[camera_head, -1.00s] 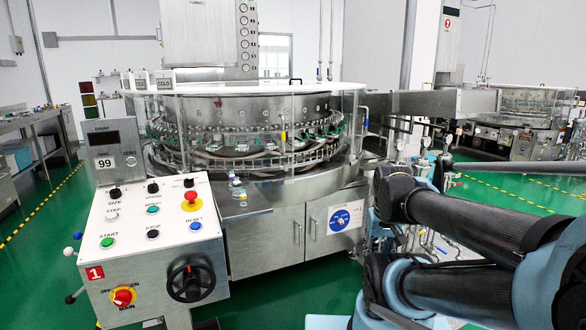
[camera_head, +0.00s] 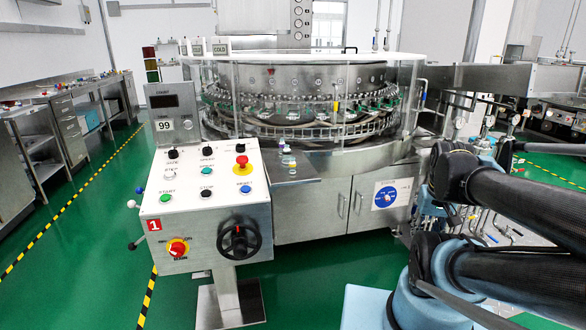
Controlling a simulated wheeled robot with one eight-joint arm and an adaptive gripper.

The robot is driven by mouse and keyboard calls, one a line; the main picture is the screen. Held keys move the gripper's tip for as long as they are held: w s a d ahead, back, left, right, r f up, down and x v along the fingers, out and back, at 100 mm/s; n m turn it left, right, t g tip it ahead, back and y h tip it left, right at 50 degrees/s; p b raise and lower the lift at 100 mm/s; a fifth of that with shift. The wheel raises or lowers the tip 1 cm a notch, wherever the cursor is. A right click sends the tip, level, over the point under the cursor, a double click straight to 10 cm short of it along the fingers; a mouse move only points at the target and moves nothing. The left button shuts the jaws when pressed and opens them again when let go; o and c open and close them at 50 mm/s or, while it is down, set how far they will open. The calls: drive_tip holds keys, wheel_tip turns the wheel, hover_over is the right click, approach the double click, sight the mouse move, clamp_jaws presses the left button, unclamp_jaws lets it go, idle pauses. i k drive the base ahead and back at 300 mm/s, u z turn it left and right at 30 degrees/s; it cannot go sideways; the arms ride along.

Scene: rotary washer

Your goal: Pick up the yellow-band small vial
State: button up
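A small group of vials (camera_head: 287,158) stands on the steel ledge (camera_head: 296,175) at the front of the rotary washer (camera_head: 312,110), just right of the control panel. They are tiny in this view, and I cannot tell which one has the yellow band. My arm (camera_head: 490,190), with black links and blue joints, fills the right side of the picture, well to the right of the ledge. The fingers of my gripper do not show, so I cannot see whether they hold anything.
A control panel (camera_head: 208,225) on a pedestal stands in front and left of the ledge. Steel workbenches (camera_head: 70,97) line the left wall. Pipes and gauges stand behind my arm at right. The green floor (camera_head: 90,225) at left is open, with yellow-black striped lines.

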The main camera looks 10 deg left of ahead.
sight(292, 163)
drive_tip(key=u, duration=2.1)
drive_tip(key=k, duration=1.5)
drive_tip(key=z, duration=0.65)
drive_tip(key=i, duration=1)
drive_tip(key=u, duration=0.05)
